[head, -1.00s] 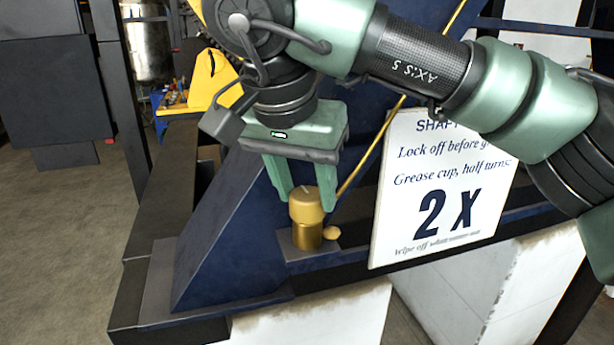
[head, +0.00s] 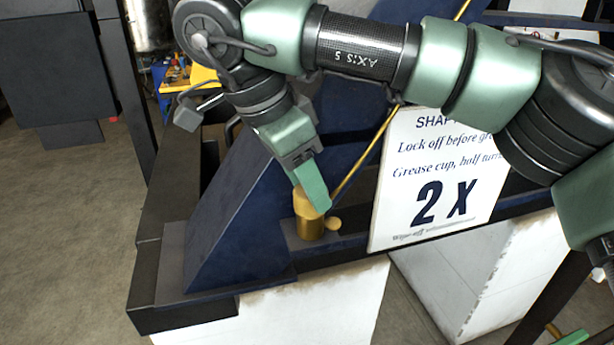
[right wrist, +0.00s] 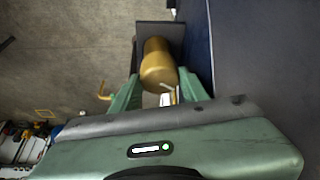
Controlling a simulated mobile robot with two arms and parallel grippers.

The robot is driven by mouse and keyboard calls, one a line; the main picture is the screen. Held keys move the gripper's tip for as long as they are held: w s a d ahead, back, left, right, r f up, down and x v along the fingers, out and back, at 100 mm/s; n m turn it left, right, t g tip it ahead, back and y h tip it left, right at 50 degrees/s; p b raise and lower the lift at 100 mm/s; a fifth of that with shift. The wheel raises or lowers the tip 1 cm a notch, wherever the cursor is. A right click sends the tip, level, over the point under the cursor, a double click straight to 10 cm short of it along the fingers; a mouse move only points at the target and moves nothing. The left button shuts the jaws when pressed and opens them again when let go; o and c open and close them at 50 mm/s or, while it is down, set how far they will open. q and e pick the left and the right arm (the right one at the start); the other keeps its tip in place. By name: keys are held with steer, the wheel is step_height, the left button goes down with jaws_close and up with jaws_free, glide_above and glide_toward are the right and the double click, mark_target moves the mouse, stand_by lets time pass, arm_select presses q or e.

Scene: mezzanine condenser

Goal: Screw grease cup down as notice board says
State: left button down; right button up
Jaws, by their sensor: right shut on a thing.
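The brass grease cup (head: 307,204) stands upright on a small ledge of the blue frame. It also shows in the right wrist view (right wrist: 158,66). My right gripper (head: 312,196) reaches down from above and is shut on the cup's cap, one green finger in front of it. In the right wrist view both fingers (right wrist: 150,94) lie on either side of the cap. The white notice board (head: 432,185) right of the cup reads "Lock off before", "Grease cup, half turns" and "2 X"; my arm covers part of its upper right. My left gripper is not in view.
A thin brass pipe (head: 362,158) rises to the right from beside the cup. The blue sloping frame plate (head: 235,225) stands left of it. White blocks (head: 300,305) lie below the frame. Open floor (head: 60,240) is at the left.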

stand_by(0.4)
steer(key=o, duration=1.4)
steer(key=shift+s+d+r, duration=0.1)
steer(key=shift+s+d, duration=0.05)
steer(key=shift+s, duration=0.05)
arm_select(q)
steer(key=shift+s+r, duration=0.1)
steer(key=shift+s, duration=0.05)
arm_select(e)
steer(key=shift+w, duration=0.15)
